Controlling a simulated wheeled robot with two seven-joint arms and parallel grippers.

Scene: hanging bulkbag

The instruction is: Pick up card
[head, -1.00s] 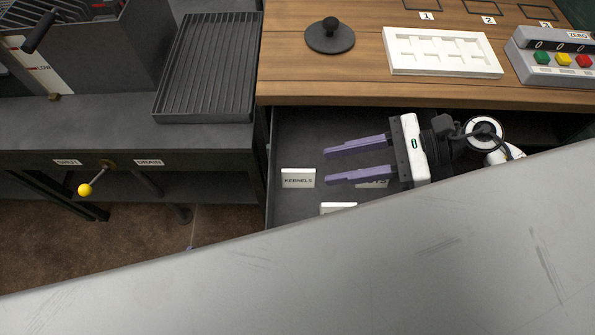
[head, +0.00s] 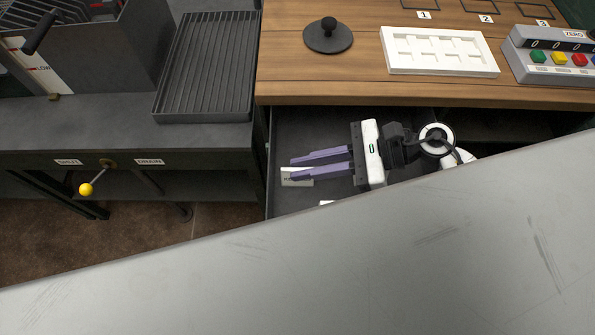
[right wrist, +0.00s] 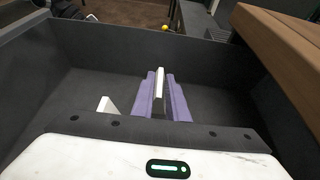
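A small white card (head: 298,182) with dark lettering, read as KERNELS in the earlier head view, stands in the open dark drawer (head: 300,125) at its left end. My right gripper (head: 291,168) reaches into the drawer from the right, with its purple fingers on either side of the card. The gap between the fingers is narrow. In the right wrist view the card (right wrist: 160,82) stands upright between the fingers, which look pressed against it. The fingers cover part of its face.
Another white card (right wrist: 107,105) stands nearby in the drawer. The drawer walls and wooden counter (head: 370,92) surround my right gripper. A large grey panel (head: 330,260) covers the lower part of the head view. A white tray (head: 440,68) sits on the counter.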

